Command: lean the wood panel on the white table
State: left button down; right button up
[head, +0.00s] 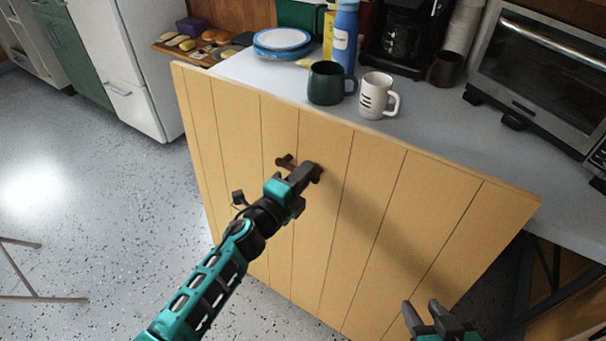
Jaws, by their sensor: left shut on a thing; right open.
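The wood panel (385,205) is a light yellow board with dark vertical grooves. It stands in front of the white table (430,105), with its top edge along the table's front edge. I cannot tell whether it touches the table. My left gripper (312,172) is shut on the panel's dark handle (287,161), at the upper middle of the board. My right gripper (421,312) is open and empty at the bottom right, in front of the panel. The panel's lower edge is partly out of the picture.
A green mug (326,83), a white mug (375,97) and a blue bottle (344,38) stand on the table behind the panel. A toaster oven (545,70) is at the right. The speckled floor (90,190) at the left is mostly clear, with thin metal legs (30,290) at its edge.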

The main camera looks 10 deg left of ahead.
pick_arm(q)
jog(key=shift+r+p+x, duration=0.15)
jog(key=shift+p+x, duration=0.1)
jog(key=shift+x, duration=0.6)
jog(key=shift+r+p+x, duration=0.15)
jog(key=shift+p+x, duration=0.1)
jog(key=shift+x, duration=0.6)
jog(key=shift+w+d, duration=0.1)
jog(key=shift+w, duration=0.05)
